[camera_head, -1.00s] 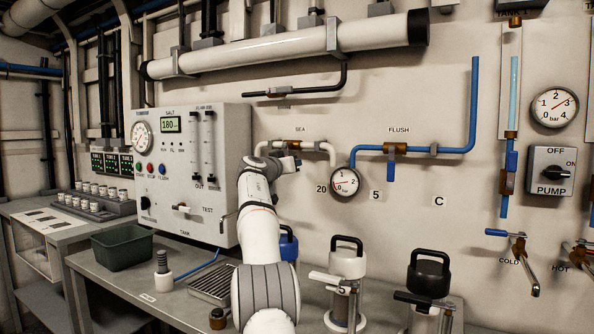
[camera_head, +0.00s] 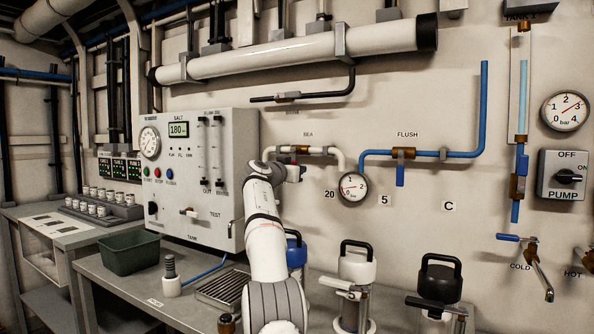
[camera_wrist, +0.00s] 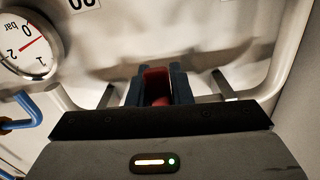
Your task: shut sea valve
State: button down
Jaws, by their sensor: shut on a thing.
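The sea valve (camera_head: 301,150) sits on a short white pipe under the SEA label, in the middle of the head view. My gripper (camera_head: 292,172) is just below it and hides part of it. In the wrist view, the blue fingers of my gripper (camera_wrist: 158,84) are closed around a red handle (camera_wrist: 157,88). The handle lies between the fingertips; its angle to the pipe is hard to tell.
A round gauge (camera_head: 352,187) sits right of the gripper, and the flush valve (camera_head: 402,154) with its blue handle is farther right. The grey panel (camera_head: 200,205) stands close on the left. Canisters (camera_head: 357,272) stand on the bench below.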

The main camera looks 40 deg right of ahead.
jog(key=c, duration=1.3)
grip_release()
jog(key=shift+w+a+f, duration=0.1)
jog(key=shift+w+a, duration=0.05)
jog(key=shift+w, duration=0.2)
jog(key=shift+s, duration=0.1)
jog(key=b+v, duration=0.5)
jog(key=v, duration=0.2)
jog(key=shift+s+a, duration=0.15)
jog(key=shift+a, duration=0.2)
